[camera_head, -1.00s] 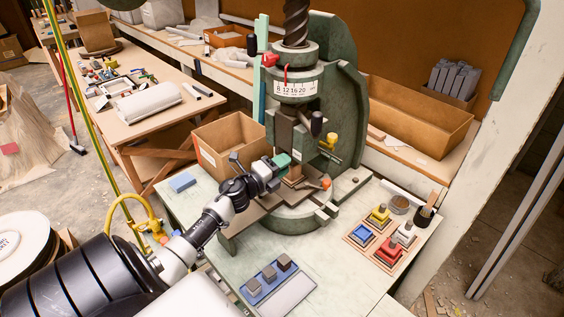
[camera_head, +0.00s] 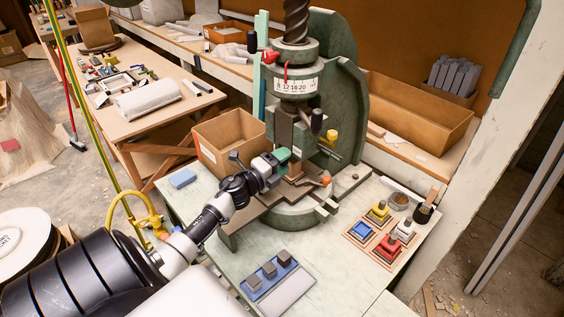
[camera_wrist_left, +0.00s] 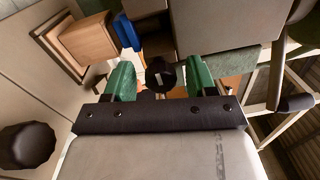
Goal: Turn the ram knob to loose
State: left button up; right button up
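The green fly press (camera_head: 348,110) stands on the bench, with a numbered ring (camera_head: 297,86) around its screw. My left gripper (camera_head: 283,156), with green fingertips, is at the press's ram (camera_head: 284,124), low on its left side. In the left wrist view, a dark round knob with a pale mark (camera_wrist_left: 160,74), apparently the ram knob, lies between the two green fingers of my left gripper (camera_wrist_left: 161,80). The fingers are apart, with a gap on each side of the knob. In the head view that knob is hidden by the gripper. My right gripper is not in view.
A cardboard box (camera_head: 196,146) stands behind my left arm. An orange-tipped lever (camera_head: 326,181) is close to the gripper's right. A blue tray with grey blocks (camera_head: 250,284) is in front. Colored stamp-like pieces (camera_head: 389,246) stand at right.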

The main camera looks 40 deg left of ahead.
pick_arm(q)
jog(key=s+b, duration=0.2)
jog(key=s, duration=0.8)
jog(key=shift+s+a+f+b, duration=0.25)
jog(key=shift+s+a+b, duration=0.05)
jog(key=shift+s+a, duration=0.15)
